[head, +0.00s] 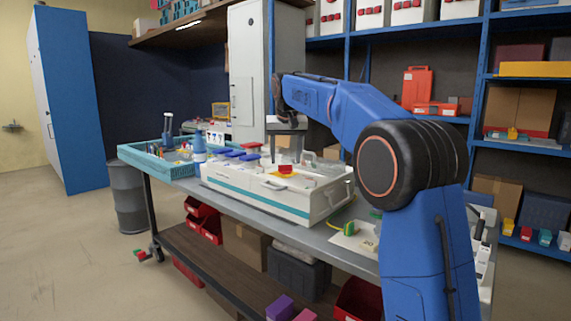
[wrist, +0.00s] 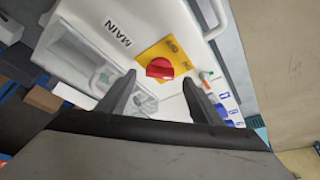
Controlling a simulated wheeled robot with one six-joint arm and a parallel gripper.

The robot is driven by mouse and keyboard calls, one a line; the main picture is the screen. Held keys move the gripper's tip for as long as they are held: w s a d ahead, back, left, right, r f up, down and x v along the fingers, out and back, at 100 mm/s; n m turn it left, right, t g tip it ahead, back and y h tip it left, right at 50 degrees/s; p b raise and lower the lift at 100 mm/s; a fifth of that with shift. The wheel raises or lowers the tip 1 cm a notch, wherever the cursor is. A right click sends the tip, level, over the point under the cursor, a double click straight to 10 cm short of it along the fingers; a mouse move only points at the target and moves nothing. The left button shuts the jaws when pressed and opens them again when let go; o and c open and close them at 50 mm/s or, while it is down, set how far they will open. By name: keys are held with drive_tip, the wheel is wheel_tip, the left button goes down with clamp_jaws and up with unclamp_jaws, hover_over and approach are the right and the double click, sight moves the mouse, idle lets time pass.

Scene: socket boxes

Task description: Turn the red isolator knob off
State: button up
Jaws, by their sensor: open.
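The red isolator knob (wrist: 159,69) sits on a yellow square plate (wrist: 153,53) on the white socket box (wrist: 92,17), beside the printed word MAIN. In the head view the red knob (head: 286,169) is on the box's top, below my arm's end. My gripper (wrist: 164,80) is open in the wrist view, with one finger on each side below the knob in the picture. The jaws are empty and I see no contact with the knob.
The white box (head: 262,192) stands on a grey workbench (head: 233,207). Blue sockets (head: 234,153) sit left of the knob, and a clear cover (wrist: 82,62) lies beside it. A teal tray (head: 160,168) of tools is at the bench's left. A tall grey cabinet (head: 247,70) stands behind.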

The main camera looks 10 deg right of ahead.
sight(285, 168)
drive_tip(key=shift+x, duration=1.55)
drive_tip(key=c, duration=1.1)
drive_tip(key=shift+o, duration=0.2)
